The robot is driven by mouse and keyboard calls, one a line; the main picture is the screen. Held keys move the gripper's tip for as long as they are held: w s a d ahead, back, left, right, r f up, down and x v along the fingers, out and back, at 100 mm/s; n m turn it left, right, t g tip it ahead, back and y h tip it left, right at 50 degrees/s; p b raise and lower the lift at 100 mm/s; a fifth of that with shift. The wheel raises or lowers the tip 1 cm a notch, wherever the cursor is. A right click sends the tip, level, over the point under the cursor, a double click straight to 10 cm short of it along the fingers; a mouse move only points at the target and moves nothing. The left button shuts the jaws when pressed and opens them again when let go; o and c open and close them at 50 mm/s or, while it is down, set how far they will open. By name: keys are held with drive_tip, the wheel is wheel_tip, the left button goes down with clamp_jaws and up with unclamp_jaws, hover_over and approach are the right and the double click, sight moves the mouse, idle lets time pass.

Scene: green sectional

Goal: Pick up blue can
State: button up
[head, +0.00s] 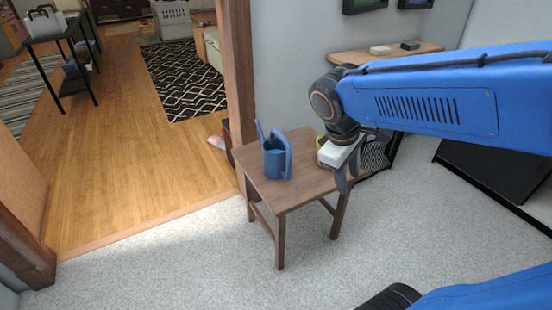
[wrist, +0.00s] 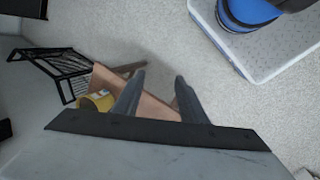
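The blue can (head: 276,158), a watering can with a handle and a long spout, stands upright on the small wooden table (head: 300,192) in the head view. It does not show in the wrist view. My gripper (head: 346,178) is at the right edge of the table, to the right of the can and apart from it. In the wrist view my gripper (wrist: 159,77) has its two fingers spread with nothing between them. Part of the wooden table (wrist: 155,105) shows behind the fingers.
A yellow container (wrist: 95,103) stands on the table close to my gripper, mostly hidden in the head view. A black wire rack (wrist: 55,70) is beside the table. A wooden door post (head: 238,90) rises behind the table. Carpet (head: 180,270) in front is clear.

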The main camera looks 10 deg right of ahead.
drive_tip(key=w+a+n+h, duration=0.3)
drive_tip(key=w+a+n, duration=0.15)
drive_tip(key=w, duration=0.25)
drive_tip(key=n+t+h, duration=0.3)
drive_tip(key=n+h, duration=0.3)
drive_tip(key=n, duration=0.4)
approach(292, 155)
drive_tip(key=x, duration=0.9)
drive_tip(key=w+x, duration=0.1)
drive_tip(key=x, duration=0.3)
drive_tip(key=shift+f, duration=0.35)
drive_tip(key=shift+c, duration=0.5)
drive_tip(key=shift+h, duration=0.3)
clamp_jaws()
